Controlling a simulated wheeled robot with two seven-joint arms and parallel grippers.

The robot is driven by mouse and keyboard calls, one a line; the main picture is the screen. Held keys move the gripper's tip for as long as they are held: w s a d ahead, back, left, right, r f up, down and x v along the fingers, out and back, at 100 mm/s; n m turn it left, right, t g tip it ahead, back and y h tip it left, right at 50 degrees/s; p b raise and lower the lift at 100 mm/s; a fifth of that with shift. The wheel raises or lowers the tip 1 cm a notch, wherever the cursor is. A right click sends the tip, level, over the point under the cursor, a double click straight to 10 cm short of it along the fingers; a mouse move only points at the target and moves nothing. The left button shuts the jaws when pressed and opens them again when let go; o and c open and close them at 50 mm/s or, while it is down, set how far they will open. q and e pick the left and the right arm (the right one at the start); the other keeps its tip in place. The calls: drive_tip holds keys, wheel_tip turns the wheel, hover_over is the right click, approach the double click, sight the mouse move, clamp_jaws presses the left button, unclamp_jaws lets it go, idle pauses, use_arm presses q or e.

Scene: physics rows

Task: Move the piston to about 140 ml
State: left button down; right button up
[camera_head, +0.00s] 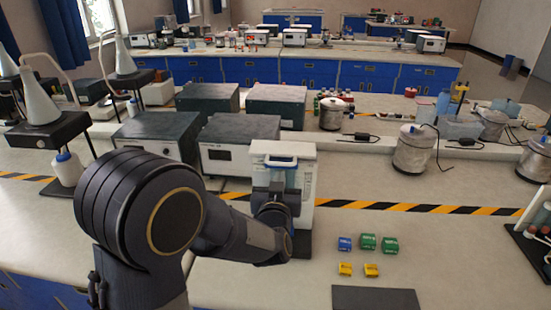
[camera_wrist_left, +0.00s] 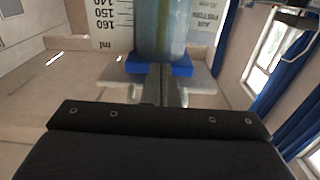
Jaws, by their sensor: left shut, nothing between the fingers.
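The white apparatus (camera_head: 304,190) stands on the bench with a light blue piece (camera_head: 281,162) at its top. In the left wrist view, a clear cylinder (camera_wrist_left: 163,28) with bluish contents runs beside a white scale (camera_wrist_left: 107,22), which appears upside down and reads 140, 150, 160 and ml. A blue piece (camera_wrist_left: 160,67), perhaps part of the piston, crosses the cylinder's near end. My left gripper (camera_wrist_left: 161,80) is shut and empty, its fingertips close to the blue piece; contact is unclear. In the head view, my left gripper (camera_head: 279,190) is in front of the apparatus and hides part of it. The piston's exact reading cannot be told.
Dark-topped boxes (camera_head: 240,145) stand just left of the apparatus. Small blue, green and yellow blocks (camera_head: 363,256) and a dark mat (camera_head: 376,298) lie to the right. A striped line (camera_head: 420,208) crosses the bench. Metal pots (camera_head: 413,148) stand farther back.

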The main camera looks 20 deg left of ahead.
use_arm(q)
drive_tip(key=shift+r+p, duration=3.25)
drive_tip(key=shift+r, duration=0.85)
drive_tip(key=shift+f, duration=0.1)
approach(280, 153)
drive_tip(key=s+d+r, duration=0.1)
drive_tip(key=s+r, duration=0.1)
drive_tip(key=s, duration=0.2)
drive_tip(key=shift+s+d, duration=0.15)
